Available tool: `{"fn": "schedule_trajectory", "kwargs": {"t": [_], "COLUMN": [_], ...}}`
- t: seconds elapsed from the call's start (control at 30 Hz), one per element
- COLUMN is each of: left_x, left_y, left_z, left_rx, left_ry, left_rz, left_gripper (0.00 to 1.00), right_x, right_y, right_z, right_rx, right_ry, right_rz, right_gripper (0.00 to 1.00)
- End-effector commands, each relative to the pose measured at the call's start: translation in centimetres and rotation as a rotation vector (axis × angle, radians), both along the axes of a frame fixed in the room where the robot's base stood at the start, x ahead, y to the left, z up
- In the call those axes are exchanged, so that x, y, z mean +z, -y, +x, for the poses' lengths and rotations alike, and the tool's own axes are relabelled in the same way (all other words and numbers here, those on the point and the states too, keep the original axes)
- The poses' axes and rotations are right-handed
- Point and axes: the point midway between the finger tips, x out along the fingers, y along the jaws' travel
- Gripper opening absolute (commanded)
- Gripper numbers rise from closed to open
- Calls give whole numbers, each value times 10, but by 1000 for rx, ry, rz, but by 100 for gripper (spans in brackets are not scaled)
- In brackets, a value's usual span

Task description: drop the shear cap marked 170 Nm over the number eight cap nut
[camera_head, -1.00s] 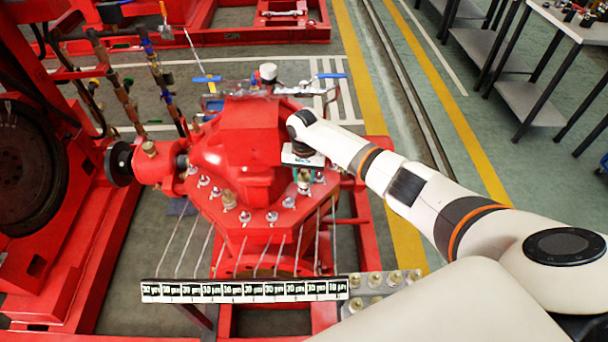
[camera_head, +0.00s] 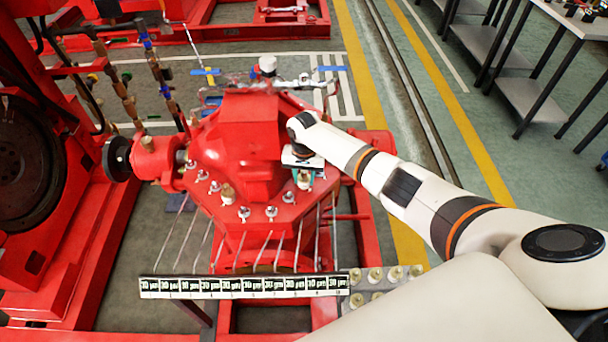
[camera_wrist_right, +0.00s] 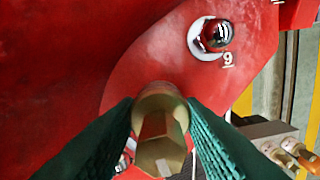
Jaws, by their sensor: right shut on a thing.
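My right gripper (camera_head: 303,168) is over the right side of the red casing's bolted flange. It is shut on a brass-coloured shear cap (camera_wrist_right: 160,130), which sits between the green finger pads in the right wrist view. In the head view the cap (camera_head: 304,182) is low over the flange edge. Whether it touches a nut cannot be told. A shiny cap nut (camera_wrist_right: 215,35) marked 9 stands uncovered beyond the fingers. The number eight cap nut cannot be made out; the cap and fingers hide the area below. My left gripper is out of view.
Several bare cap nuts (camera_head: 271,212) line the flange; another brass cap (camera_head: 228,193) sits on its front left. A grey holder (camera_head: 410,270) carries several brass caps at front right. A black-and-white label strip (camera_head: 245,286) with thin rods stands in front.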

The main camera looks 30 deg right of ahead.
Motion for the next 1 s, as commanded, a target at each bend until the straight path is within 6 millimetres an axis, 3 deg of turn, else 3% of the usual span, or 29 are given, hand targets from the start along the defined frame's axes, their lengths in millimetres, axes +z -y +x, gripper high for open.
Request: {"fn": "schedule_trajectory", "kwargs": {"t": [0.03,0.17,0.53,1.0], "left_x": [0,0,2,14], "left_y": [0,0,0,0], "left_z": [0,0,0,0], "left_rx": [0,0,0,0], "left_ry": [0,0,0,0], "left_rz": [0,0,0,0], "left_gripper": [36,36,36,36], "right_x": [0,0,5,94], "right_y": [0,0,0,0], "right_z": [0,0,0,0], "right_rx": [0,0,0,2], "right_ry": [1,0,0,3], "right_rz": [1,0,0,0], "right_gripper": [38,59,60,60]}}
